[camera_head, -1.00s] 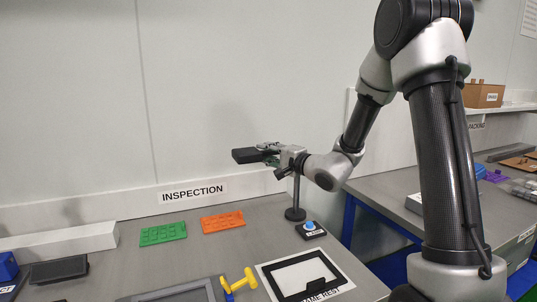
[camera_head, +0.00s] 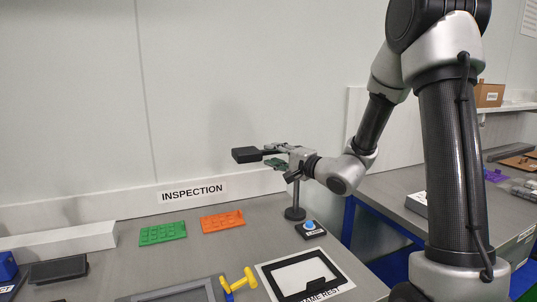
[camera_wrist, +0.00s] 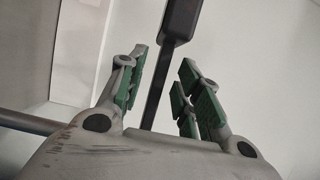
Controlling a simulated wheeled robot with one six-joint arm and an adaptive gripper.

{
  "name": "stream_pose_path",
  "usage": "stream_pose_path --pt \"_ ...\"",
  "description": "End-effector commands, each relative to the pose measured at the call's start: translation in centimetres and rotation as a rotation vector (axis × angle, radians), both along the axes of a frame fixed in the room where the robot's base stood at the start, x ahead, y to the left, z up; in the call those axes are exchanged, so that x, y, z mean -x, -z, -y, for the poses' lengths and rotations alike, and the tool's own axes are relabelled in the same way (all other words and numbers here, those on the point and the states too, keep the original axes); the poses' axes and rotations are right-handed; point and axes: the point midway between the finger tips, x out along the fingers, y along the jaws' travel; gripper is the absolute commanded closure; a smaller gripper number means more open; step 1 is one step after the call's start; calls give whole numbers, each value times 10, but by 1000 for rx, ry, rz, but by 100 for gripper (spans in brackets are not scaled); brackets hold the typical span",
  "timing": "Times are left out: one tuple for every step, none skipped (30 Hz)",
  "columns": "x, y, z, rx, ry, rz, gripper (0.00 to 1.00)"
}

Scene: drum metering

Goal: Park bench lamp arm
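The bench lamp has a black rectangular head (camera_head: 246,155) at the left of its arm, and a dark post on a round base (camera_head: 295,213) on the inspection bench. My gripper (camera_head: 276,155) is just right of the head in the head view, its fingers spread apart. In the wrist view the dark lamp arm (camera_wrist: 158,90) runs up between the green-padded fingers (camera_wrist: 163,82), with a visible gap on both sides. The lamp arm's joint to the post is hidden behind my gripper.
Green (camera_head: 162,233) and orange (camera_head: 222,221) plates lie on the bench. In front are a framed white rest (camera_head: 302,276) and a yellow-handled tool (camera_head: 239,282). The wall is behind the lamp.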

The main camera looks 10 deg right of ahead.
Motion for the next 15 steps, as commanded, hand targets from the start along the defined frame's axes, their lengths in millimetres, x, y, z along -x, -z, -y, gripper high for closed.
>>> stream_pose_path --pt "10 -1 8 1 4 1 66" --pt "16 0 12 1 5 -1 66" --pt "24 -1 16 0 4 0 66" --pt "30 0 20 1 4 -1 66" --pt "35 0 24 1 5 -1 66" --pt "42 0 28 1 4 -2 66" --pt "47 0 30 1 4 -1 66" --pt "51 0 33 1 4 -1 66" --pt "56 1 36 1 4 -2 66" --pt "60 1 38 0 3 -2 66" --pt "62 0 40 1 3 -2 66" --pt "66 0 42 1 3 -1 66" --pt "68 0 42 1 1 -2 66" --pt "69 0 43 1 1 -2 66" --pt "71 0 43 0 0 -2 66"
